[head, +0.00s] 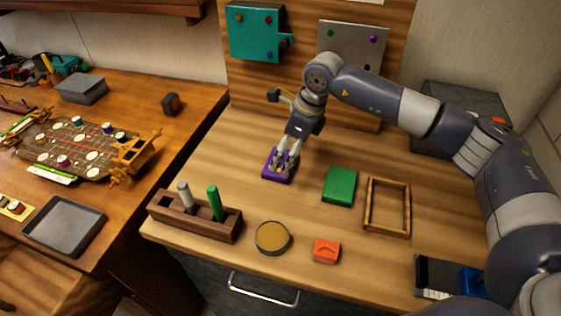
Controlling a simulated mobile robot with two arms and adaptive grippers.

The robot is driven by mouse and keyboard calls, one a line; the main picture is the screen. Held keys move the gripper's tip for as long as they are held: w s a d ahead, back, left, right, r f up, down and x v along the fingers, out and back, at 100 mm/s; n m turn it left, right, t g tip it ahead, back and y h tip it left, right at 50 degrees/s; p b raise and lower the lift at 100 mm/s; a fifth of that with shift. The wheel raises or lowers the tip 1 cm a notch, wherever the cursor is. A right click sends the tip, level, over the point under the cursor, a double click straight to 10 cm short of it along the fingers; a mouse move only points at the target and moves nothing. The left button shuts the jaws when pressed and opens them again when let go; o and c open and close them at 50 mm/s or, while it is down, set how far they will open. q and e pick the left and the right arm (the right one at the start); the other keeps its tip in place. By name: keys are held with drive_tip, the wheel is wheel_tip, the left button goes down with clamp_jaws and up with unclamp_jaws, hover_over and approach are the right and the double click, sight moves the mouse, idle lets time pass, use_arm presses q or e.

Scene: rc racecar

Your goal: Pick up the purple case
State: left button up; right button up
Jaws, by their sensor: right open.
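The purple case (270,174) lies flat on the light wooden counter, below the teal wall panel. My right gripper (287,168) points down right at the case, with its fingers over the case's right part. The fingers are open and hide some of the case. I cannot tell whether they touch it. My left gripper is not in view.
A green case (340,185) and an empty wooden frame (387,228) lie to the right. A wooden holder (225,232) with two upright sticks, a round tin (272,238) and an orange block (326,251) stand near the front edge. A second table (195,100) adjoins at left.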

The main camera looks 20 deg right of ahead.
sight(282, 162)
drive_tip(key=x, duration=0.3)
drive_tip(key=shift+w+a+f+p, duration=0.15)
drive_tip(key=shift+f+p, duration=0.05)
drive_tip(key=shift+p, duration=0.2)
drive_tip(key=c, duration=1.2)
drive_tip(key=shift+r, duration=0.1)
drive_tip(key=shift+c, duration=0.2)
